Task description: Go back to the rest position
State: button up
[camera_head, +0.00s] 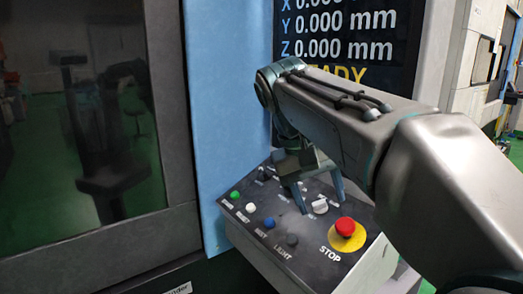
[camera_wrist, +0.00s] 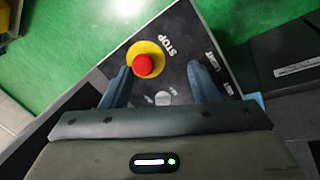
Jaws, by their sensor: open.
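My gripper (camera_head: 320,192) is over the sloped control panel (camera_head: 308,262) in the head view, fingers pointing down toward it. In the wrist view my gripper (camera_wrist: 165,84) shows two blue-grey fingers spread apart with nothing held between them. A light knob (camera_head: 320,206) lies between or just below the fingers; it also shows in the wrist view (camera_wrist: 163,98). The red stop button (camera_head: 346,227) on its yellow disc is to the right of the fingers, and it shows in the wrist view (camera_wrist: 143,65). I cannot tell whether the fingertips touch the panel.
A green button (camera_head: 235,195), a white button (camera_head: 250,207) and a blue button (camera_head: 269,222) line the panel's left side. The display (camera_head: 340,30) stands behind my arm. A blue column (camera_head: 225,110) and a dark window (camera_head: 80,120) are at left. Green floor (camera_wrist: 60,50) lies beyond the panel.

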jog(key=s+d+f+y, duration=0.1)
jog(key=s+f, duration=0.3)
jog(key=f, duration=0.3)
jog(key=s+d+f+t+y, duration=0.1)
jog(key=s+f, duration=0.3)
jog(key=f, duration=0.4)
jog(key=s+d+f+y, duration=0.2)
jog(key=s+f, duration=0.2)
jog(key=f, duration=0.3)
jog(key=shift+s+d+f+m+t, duration=0.15)
jog(key=shift+d+f+m+t, duration=0.1)
jog(key=shift+m+t, duration=0.15)
dwell(0.4)
